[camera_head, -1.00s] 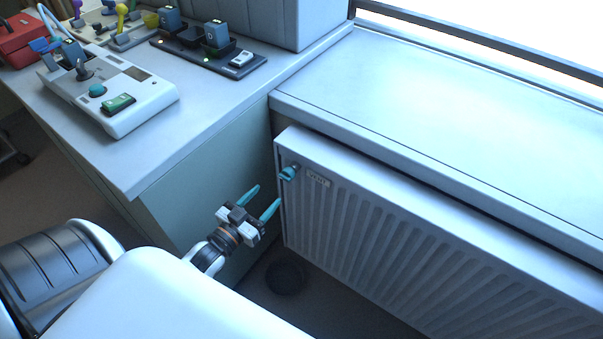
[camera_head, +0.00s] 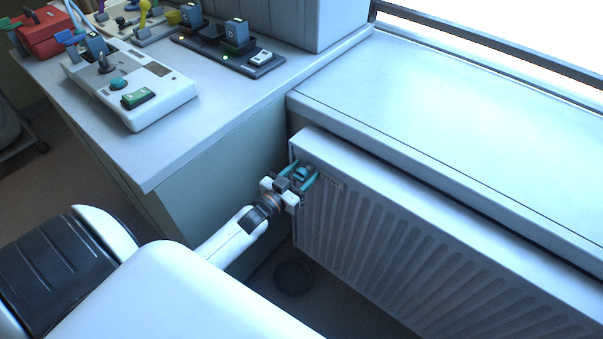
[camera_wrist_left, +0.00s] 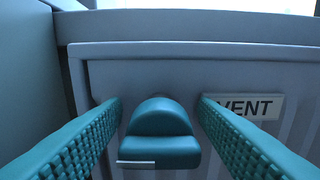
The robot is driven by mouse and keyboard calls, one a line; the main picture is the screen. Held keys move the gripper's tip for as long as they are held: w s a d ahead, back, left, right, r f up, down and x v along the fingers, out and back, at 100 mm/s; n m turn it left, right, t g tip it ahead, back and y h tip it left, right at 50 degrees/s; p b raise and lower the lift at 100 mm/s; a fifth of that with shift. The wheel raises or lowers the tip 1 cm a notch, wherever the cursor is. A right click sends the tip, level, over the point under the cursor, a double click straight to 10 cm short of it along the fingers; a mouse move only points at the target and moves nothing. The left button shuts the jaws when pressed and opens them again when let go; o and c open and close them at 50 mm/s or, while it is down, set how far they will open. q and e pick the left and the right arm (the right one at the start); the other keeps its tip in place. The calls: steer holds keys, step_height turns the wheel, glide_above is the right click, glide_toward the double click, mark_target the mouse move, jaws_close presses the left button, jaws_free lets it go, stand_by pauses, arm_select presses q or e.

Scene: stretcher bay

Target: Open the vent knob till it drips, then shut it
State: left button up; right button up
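The teal vent knob (camera_wrist_left: 160,135) sits on the upper left of the white radiator (camera_head: 400,225), left of a "VENT" label (camera_wrist_left: 243,106). In the head view the knob (camera_head: 303,173) is partly hidden by my gripper. My left gripper (camera_head: 302,172) is open, with one teal finger on each side of the knob. In the left wrist view a gap shows between each finger and the knob, so they look apart from it. A pale mark shows on the knob's lower left. No drip shows. My right gripper is not in view.
A counter (camera_head: 165,155) at the left holds a white control box (camera_head: 130,88), a dark tray (camera_head: 225,50) and a red box (camera_head: 47,35). A wide sill (camera_head: 450,120) lies above the radiator. A dark round bowl-like thing (camera_head: 293,278) stands on the floor below.

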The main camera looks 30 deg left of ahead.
arm_select(q)
steer(key=c, duration=0.9)
steer(key=shift+o, duration=0.2)
steer(key=shift+m, duration=0.3)
steer(key=m, duration=0.2)
steer(key=shift+d+m+p, duration=0.1)
steer(key=shift+m+p, duration=0.2)
steer(key=m, duration=0.3)
steer(key=shift+f+m, duration=0.1)
steer(key=shift+m, duration=0.3)
steer(key=m, duration=0.5)
steer(key=shift+d+f+b, duration=0.1)
steer(key=shift+b, duration=0.2)
steer(key=m+b, duration=0.1)
steer(key=m, duration=0.5)
steer(key=shift+b, duration=0.3)
steer(key=shift+f, duration=0.1)
